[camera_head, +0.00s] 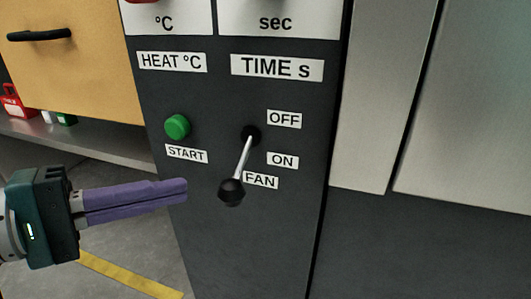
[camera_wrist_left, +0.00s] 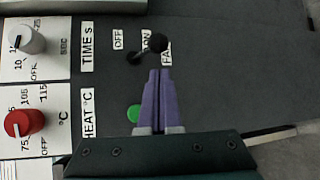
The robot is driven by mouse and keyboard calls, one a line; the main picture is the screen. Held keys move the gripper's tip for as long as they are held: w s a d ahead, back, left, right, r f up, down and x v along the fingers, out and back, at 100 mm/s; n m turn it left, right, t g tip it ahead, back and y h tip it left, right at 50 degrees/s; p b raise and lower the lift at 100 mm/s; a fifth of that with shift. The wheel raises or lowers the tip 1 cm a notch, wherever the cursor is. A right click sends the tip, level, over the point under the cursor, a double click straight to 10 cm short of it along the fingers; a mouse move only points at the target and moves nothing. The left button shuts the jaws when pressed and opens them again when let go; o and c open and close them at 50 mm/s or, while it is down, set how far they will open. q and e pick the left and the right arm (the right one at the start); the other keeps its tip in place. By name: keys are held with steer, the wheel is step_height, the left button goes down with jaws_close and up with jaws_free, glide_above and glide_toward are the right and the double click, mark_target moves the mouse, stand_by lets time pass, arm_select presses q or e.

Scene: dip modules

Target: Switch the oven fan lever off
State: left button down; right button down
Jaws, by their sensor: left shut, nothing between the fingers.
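The fan lever (camera_head: 240,160) is a metal rod with a black ball knob (camera_head: 231,191), set on the dark oven panel (camera_head: 250,240). It points down, its knob beside the FAN label (camera_head: 261,181) and below the ON label (camera_head: 283,160); the OFF label (camera_head: 284,119) is above. My left gripper (camera_head: 186,190) has purple fingers shut together and empty, left of the knob at about its height, with a gap in the head view. In the left wrist view the fingertips (camera_wrist_left: 158,70) lie close to the knob (camera_wrist_left: 157,42); contact cannot be told. My right gripper is not in view.
A green START button (camera_head: 177,126) is on the panel left of the lever. Red (camera_wrist_left: 17,123) and white (camera_wrist_left: 25,39) knobs show in the left wrist view. A wooden drawer (camera_head: 65,55) and a shelf (camera_head: 90,143) are at the left. The panel below the lever is clear.

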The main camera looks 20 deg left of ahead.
arm_select(q)
steer(key=x, duration=0.5)
steer(key=shift+w+d, duration=0.15)
steer(key=n+g+y+p, duration=0.2)
steer(key=n+g+p, duration=0.35)
steer(key=p, duration=1.55)
glide_toward(238, 170)
steer(key=shift+m+g, duration=0.65)
steer(key=shift+m, duration=0.3)
steer(key=shift+w+r+x, duration=0.15)
steer(key=shift+w+x, duration=0.05)
steer(key=shift+x, duration=0.9)
steer(key=shift+w+r+x, duration=0.1)
steer(key=shift+w+x, duration=0.15)
steer(key=shift+x, duration=0.9)
steer(key=shift+w+r+g+p, duration=0.1)
steer(key=shift+r+g+p, duration=0.15)
steer(key=shift+g+p, duration=0.2)
steer(key=shift+w+r+n+g+p, duration=0.1)
steer(key=shift+r+n+g+p, duration=0.3)
steer(key=shift+g+p, duration=0.15)
steer(key=shift+w+r+p, duration=0.15)
steer(key=shift+r+p, duration=0.1)
steer(key=shift+p, duration=0.1)
